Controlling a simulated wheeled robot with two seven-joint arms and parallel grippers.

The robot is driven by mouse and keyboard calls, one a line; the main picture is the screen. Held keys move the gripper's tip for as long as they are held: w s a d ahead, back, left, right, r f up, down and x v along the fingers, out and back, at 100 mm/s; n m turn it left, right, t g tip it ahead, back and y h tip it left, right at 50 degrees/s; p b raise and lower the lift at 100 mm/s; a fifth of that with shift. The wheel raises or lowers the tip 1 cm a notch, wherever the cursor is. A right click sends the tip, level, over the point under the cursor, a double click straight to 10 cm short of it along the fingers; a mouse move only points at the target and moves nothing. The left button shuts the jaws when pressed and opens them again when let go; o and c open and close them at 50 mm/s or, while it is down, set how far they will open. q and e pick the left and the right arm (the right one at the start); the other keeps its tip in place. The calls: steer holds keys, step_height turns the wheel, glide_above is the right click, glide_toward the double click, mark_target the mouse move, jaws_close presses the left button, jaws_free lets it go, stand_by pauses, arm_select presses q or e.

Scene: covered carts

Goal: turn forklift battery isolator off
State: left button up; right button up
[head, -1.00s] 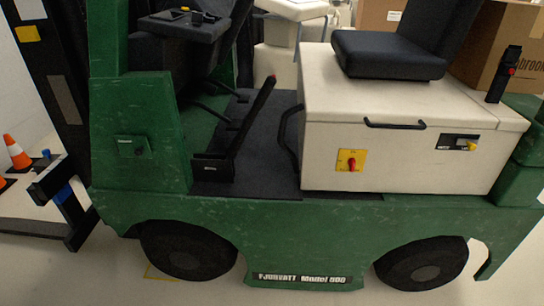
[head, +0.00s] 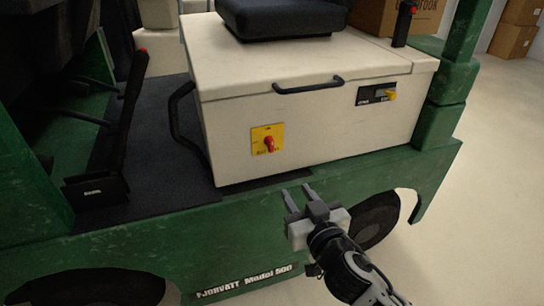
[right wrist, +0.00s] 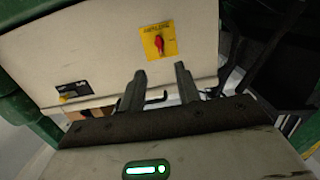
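The battery isolator is a red rotary knob (head: 268,144) on a yellow plate (head: 259,131), set in the front face of the cream battery cover (head: 330,125) of the green forklift. The knob looks about upright; its label is too small to read. It also shows in the right wrist view, as a red knob (right wrist: 159,43) beyond the fingertips. My right gripper (head: 299,197) is open and empty, below and a little right of the isolator and apart from it. In the right wrist view the two fingers (right wrist: 160,80) stand apart. My left gripper is not in view.
A black handle (head: 308,86) and a dark panel with a yellow knob (head: 390,95) are on the cover's front. A black side bar (head: 180,125) stands at its left edge. The green chassis (head: 200,240) runs below. Open floor lies at right.

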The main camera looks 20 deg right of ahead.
mark_target(272, 142)
steer(key=shift+t, duration=0.5)
steer(key=w, duration=0.6)
steer(key=w+r, duration=0.1)
steer(key=w, duration=1)
steer(key=shift+w+a+r, duration=0.15)
steer(key=shift+w+r, duration=0.15)
jaws_close()
